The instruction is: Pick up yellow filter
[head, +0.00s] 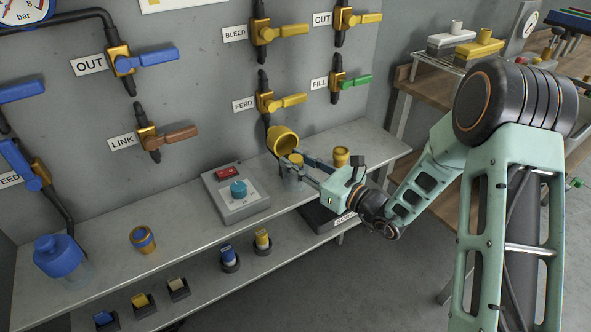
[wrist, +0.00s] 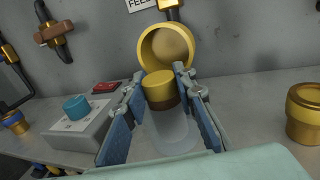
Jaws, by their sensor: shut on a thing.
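The yellow filter (wrist: 160,88) has a yellow top and a brown band. It stands between my fingertips, and a clear greyish cup (wrist: 172,132) shows below it. Whether its lower end sits inside the cup is hard to tell. My gripper (head: 296,168) reaches in over the bench from the right, and in the wrist view (wrist: 163,80) its two fingers are closed against the sides of the filter. In the head view the fingers partly hide the filter.
A yellow open housing (head: 283,140) hangs just behind, below the FEED valve (head: 278,102). A control box with a teal knob (head: 236,205) stands left. A yellow ringed piece (head: 341,157) stands right.

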